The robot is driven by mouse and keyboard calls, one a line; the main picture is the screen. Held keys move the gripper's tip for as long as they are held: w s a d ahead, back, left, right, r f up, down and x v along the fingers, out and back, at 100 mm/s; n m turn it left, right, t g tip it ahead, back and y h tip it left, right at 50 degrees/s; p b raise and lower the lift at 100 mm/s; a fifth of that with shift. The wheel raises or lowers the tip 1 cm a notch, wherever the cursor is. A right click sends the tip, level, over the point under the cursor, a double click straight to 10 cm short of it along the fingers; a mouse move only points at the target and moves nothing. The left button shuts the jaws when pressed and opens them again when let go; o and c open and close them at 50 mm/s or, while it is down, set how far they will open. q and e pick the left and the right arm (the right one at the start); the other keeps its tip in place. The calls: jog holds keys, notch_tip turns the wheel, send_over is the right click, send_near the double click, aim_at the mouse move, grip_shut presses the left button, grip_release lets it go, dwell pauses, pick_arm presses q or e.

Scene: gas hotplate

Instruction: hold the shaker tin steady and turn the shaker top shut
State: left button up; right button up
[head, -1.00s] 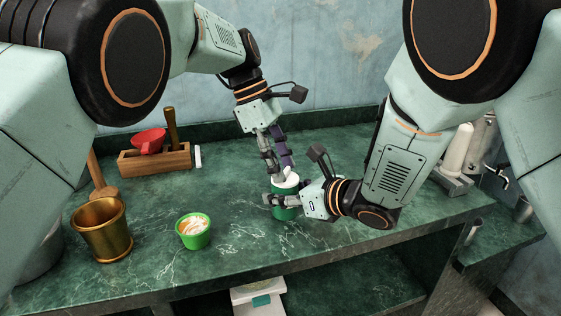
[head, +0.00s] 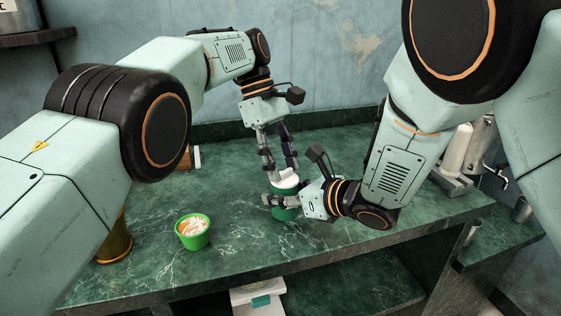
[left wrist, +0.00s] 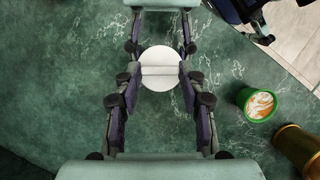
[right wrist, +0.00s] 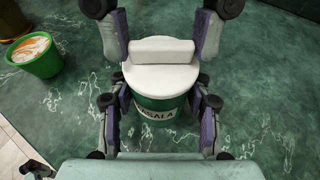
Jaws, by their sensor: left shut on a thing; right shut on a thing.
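The green shaker tin (head: 284,214) stands upright on the green marble counter, with lettering on its side in the right wrist view (right wrist: 158,115). Its white round shaker top (head: 285,187) sits on it and has a raised grip bar (left wrist: 160,70). My left gripper (head: 281,172) comes down from above and is shut on the bar of the top, one finger at each end. My right gripper (head: 279,201) reaches in from the right and is shut around the tin's body below the top. The fingers partly hide the tin in the head view.
A green cup with white and orange contents (head: 193,231) stands left of the tin. A brass pot (head: 116,246) is mostly hidden behind my left arm. A white cylinder on a stand (head: 458,152) is at the right. The counter around the tin is clear.

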pick_arm(q)
jog(key=shift+m, duration=0.3)
jog(key=o, duration=1.2)
jog(key=shift+c, duration=0.2)
jog(key=shift+n, duration=0.7)
